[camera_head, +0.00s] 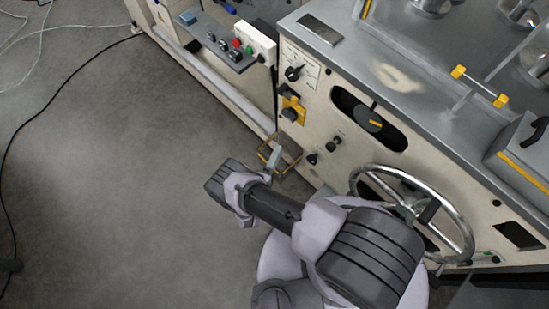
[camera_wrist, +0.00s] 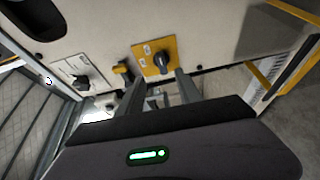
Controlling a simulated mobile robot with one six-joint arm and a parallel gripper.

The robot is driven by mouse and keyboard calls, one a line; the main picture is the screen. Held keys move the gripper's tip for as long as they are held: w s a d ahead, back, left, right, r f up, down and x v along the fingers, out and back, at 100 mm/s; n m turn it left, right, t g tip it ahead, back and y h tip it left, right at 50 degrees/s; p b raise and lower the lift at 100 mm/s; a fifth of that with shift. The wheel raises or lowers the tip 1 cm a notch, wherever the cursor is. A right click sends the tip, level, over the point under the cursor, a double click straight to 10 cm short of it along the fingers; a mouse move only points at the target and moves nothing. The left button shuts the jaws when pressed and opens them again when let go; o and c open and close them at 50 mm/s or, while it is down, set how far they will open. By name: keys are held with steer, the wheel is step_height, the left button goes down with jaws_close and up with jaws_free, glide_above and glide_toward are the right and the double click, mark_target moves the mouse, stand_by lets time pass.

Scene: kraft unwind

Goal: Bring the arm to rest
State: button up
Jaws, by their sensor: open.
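My gripper (camera_head: 274,156) is at the end of my arm, low in front of the cream machine panel (camera_head: 318,112). In the wrist view its two fingers (camera_wrist: 158,92) stand apart with nothing visibly held between them. A yellow plate with a black rotary switch (camera_wrist: 158,60) lies just beyond the fingertips in that view. The same yellow plate (camera_head: 293,110) shows above my gripper in the head view. I cannot tell the exact gap between fingers and panel.
A chromed handwheel (camera_head: 467,235) stands out from the panel to the right of my arm. Several knobs, including one on a white plate (camera_head: 293,73), sit on the panel. A control box (camera_head: 253,42) is at the top. Grey floor (camera_head: 110,180) on the left is mostly free, with cables.

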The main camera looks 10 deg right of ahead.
steer(key=shift+v, duration=1.1)
steer(key=w+d+r+m+g+h, duration=0.1)
steer(key=w+r+m+g+h, duration=0.3)
steer(key=r, duration=0.5)
steer(key=w+d+r+m+g+h, duration=0.25)
steer(key=r+g, duration=0.25)
steer(key=r, duration=0.5)
steer(key=s+d+r+m+g+y, duration=0.2)
steer(key=s+r+m+g+y, duration=0.15)
steer(key=r, duration=0.55)
steer(key=s+d+r+m+g+y, duration=0.2)
steer(key=s+d+r+g+y, duration=0.15)
steer(key=r, duration=0.55)
steer(key=s+a+r+m+t+y, duration=0.2)
steer(key=s+r+t+y, duration=0.1)
steer(key=s+r+y, duration=0.2)
steer(key=s+a+r+m+t+y, duration=0.2)
steer(key=s+r+y, duration=0.3)
steer(key=s+r, duration=0.5)
steer(key=shift+a+r+t+y, duration=0.35)
steer(key=shift+a+r+t, duration=0.3)
steer(key=shift+r, duration=0.3)
